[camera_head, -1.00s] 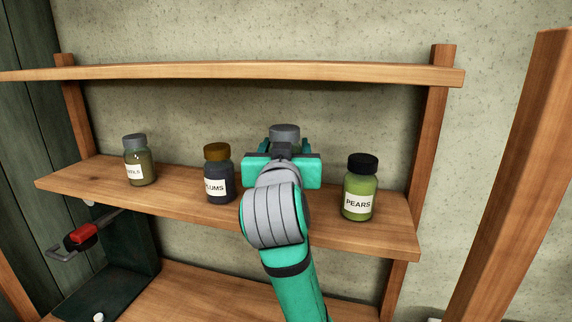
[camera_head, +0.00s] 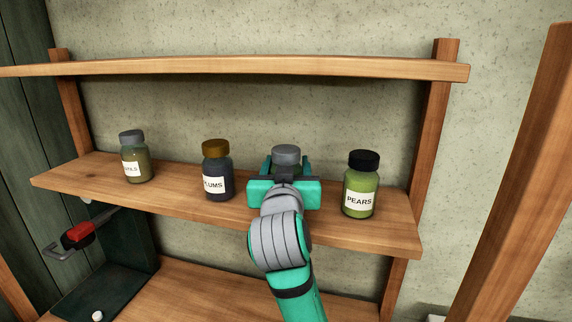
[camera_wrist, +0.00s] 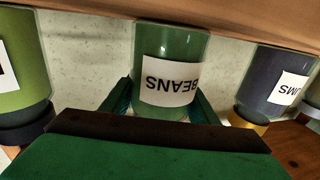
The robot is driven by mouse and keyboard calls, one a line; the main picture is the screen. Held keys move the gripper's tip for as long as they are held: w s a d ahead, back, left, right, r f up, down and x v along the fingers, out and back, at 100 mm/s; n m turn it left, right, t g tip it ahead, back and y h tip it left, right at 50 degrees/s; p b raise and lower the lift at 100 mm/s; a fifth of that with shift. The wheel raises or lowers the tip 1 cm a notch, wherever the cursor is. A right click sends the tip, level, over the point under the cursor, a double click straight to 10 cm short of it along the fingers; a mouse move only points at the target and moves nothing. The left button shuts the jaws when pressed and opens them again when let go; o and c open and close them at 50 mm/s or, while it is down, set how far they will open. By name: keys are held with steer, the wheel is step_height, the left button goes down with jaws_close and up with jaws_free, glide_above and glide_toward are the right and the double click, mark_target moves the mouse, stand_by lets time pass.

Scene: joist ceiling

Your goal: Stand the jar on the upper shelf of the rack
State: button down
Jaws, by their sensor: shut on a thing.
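The jar (camera_wrist: 170,50) is green with a white BEANS label, upside down in the wrist view. Its grey lid (camera_head: 286,153) shows in the head view between the fingers. My gripper (camera_head: 286,170) is shut on the jar, which looks upright. The rack's jar-bearing shelf (camera_head: 330,226) is below a top board (camera_head: 240,67). The jar is between the PLUMS and PEARS jars, with its base at or very near that shelf; I cannot tell if it touches. My gripper hides the jar's lower part in the head view and its lid in the wrist view.
The PLUMS jar (camera_head: 217,172) stands close on the left, the PEARS jar (camera_head: 361,185) close on the right. Another grey-lidded jar (camera_head: 135,158) stands at the far left. A red-and-grey clamp-like tool (camera_head: 78,234) is below the shelf at left. A wooden post (camera_head: 515,170) rises at right.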

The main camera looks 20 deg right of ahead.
steer(key=c, duration=0.7)
jaws_free()
steer(key=shift+r, duration=0.15)
steer(key=v, duration=1.2)
